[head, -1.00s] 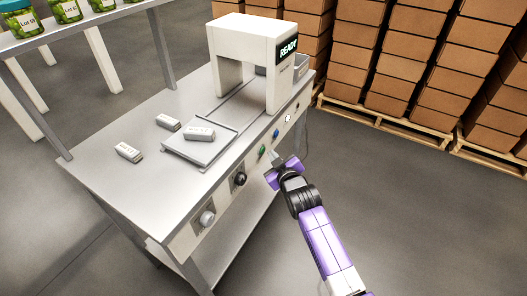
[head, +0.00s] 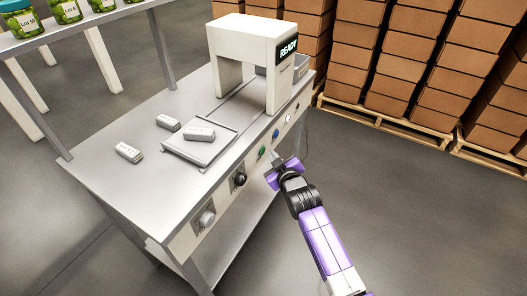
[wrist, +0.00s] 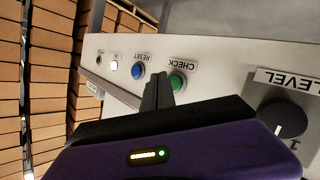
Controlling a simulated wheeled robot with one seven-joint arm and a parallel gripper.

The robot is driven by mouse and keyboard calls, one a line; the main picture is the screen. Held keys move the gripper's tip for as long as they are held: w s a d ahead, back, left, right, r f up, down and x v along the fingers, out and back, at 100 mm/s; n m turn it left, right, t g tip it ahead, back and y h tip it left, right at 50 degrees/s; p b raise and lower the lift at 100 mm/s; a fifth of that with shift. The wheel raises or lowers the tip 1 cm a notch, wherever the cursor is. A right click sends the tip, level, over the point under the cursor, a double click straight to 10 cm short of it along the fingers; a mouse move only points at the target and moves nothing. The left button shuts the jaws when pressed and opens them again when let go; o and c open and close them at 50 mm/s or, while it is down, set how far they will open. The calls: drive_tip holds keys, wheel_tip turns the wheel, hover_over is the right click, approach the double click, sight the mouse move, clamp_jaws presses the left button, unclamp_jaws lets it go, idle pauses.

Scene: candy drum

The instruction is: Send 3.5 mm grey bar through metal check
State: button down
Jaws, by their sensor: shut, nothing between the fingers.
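The metal check (head: 252,48) is a white arch on the steel table, and its display reads READY. A pale grey bar (head: 199,134) lies on the tray (head: 180,152) in front of the arch. Two more similar bars lie on the table to the left, one farther back (head: 167,122) and one nearer the front (head: 128,152). Labels on the bars are too small to read. My gripper (head: 273,157) is shut and empty at the front panel. In the wrist view its fingertips (wrist: 158,80) are by the green CHECK button (wrist: 177,82); contact is unclear.
The blue RESET button (wrist: 138,70) is left of my fingers in the wrist view, and the LEVEL knob (wrist: 284,118) is right. Stacked cartons (head: 405,50) on pallets stand behind. A shelf with green jars (head: 67,11) is at upper left. The floor at right is clear.

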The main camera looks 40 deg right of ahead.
drive_tip(key=shift+w, duration=0.1)
idle(0.7)
drive_tip(key=shift+w+a, duration=0.15)
drive_tip(key=shift+w, duration=0.2)
